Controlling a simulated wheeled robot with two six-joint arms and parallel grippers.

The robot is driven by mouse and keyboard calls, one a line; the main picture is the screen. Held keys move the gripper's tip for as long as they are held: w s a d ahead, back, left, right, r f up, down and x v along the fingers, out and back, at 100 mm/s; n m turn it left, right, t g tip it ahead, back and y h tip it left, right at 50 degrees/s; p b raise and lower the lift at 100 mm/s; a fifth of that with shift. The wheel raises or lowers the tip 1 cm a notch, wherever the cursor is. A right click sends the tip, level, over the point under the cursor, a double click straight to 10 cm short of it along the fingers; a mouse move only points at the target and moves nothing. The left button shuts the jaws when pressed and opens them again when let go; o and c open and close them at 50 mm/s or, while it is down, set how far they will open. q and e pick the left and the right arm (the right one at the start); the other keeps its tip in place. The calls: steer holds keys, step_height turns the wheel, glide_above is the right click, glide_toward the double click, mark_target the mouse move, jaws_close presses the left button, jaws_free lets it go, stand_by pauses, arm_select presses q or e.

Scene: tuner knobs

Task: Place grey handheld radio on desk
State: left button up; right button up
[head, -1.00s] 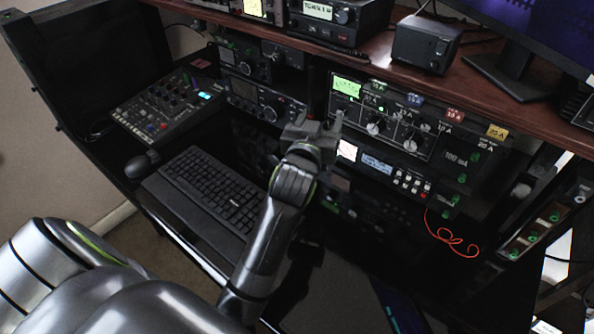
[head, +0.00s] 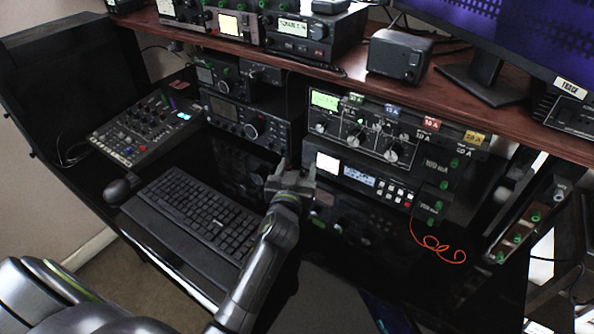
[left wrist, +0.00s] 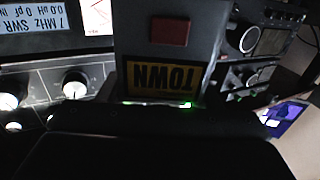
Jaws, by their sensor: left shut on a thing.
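My left gripper (head: 290,183) is in front of the stacked equipment, to the right of the keyboard. It is shut on a grey box-like thing, which I take to be the grey handheld radio (left wrist: 165,22). In the left wrist view the radio shows a dark red square and a yellow label reading TOWN, upside down. The dark gripper (left wrist: 155,112) covers its lower part. In the head view the radio is hard to tell from the grey gripper. The dark desk (head: 168,262) has its front edge below the keyboard. My right gripper is not in view.
The keyboard (head: 195,215) and mouse (head: 118,190) lie to the left, with a mixer (head: 145,130) behind them. The tuner (head: 375,130) and a radio unit (head: 365,180) stand behind the gripper. A wooden shelf (head: 480,115) overhangs the equipment.

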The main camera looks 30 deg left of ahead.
arm_select(q)
steer(key=o, duration=1.1)
steer(key=shift+f, duration=0.1)
steer(key=shift+c, duration=0.2)
steer(key=o, duration=0.5)
steer(key=shift+c, duration=0.2)
